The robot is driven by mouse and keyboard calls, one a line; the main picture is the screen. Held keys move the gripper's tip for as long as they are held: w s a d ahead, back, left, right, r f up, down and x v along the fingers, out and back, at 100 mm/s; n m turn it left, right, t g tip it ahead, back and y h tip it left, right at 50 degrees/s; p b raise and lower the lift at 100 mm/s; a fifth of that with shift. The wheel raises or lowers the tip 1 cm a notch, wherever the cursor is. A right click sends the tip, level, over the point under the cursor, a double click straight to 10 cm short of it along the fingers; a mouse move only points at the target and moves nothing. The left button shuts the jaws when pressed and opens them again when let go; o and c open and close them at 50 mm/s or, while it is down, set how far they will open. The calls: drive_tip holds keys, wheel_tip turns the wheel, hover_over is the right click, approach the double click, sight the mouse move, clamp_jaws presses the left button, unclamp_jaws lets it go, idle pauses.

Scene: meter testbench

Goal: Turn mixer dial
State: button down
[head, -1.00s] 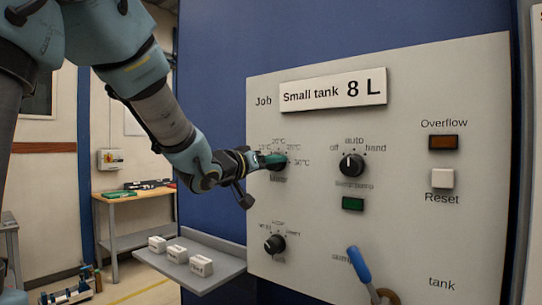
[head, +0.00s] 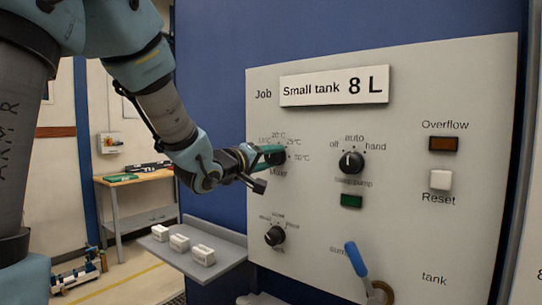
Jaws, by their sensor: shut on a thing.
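The mixer dial is on the upper left of the grey control panel (head: 420,90) in the head view, with temperature marks around it and the label "Mixer" (head: 279,172) below. My gripper (head: 272,156) is at the dial, its green fingers shut on it. The fingers hide most of the dial, so I cannot read where its pointer stands. A sign reading "Small tank 8 L" (head: 333,86) is above it, beside the word "Job".
Nearby are an off/auto/hand dial (head: 351,162), its pointer up, a green lamp (head: 351,201), a lower left dial (head: 274,236), and a blue-handled lever (head: 357,260). A grey shelf (head: 228,252) holds white blocks.

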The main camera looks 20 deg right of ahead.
idle(0.4)
drive_tip(key=shift+c, duration=1.4)
unclamp_jaws()
drive_tip(key=b+v, duration=0.3)
drive_tip(key=v, duration=0.7)
drive_tip(key=shift+s+a, duration=0.15)
drive_tip(key=shift+a, duration=0.25)
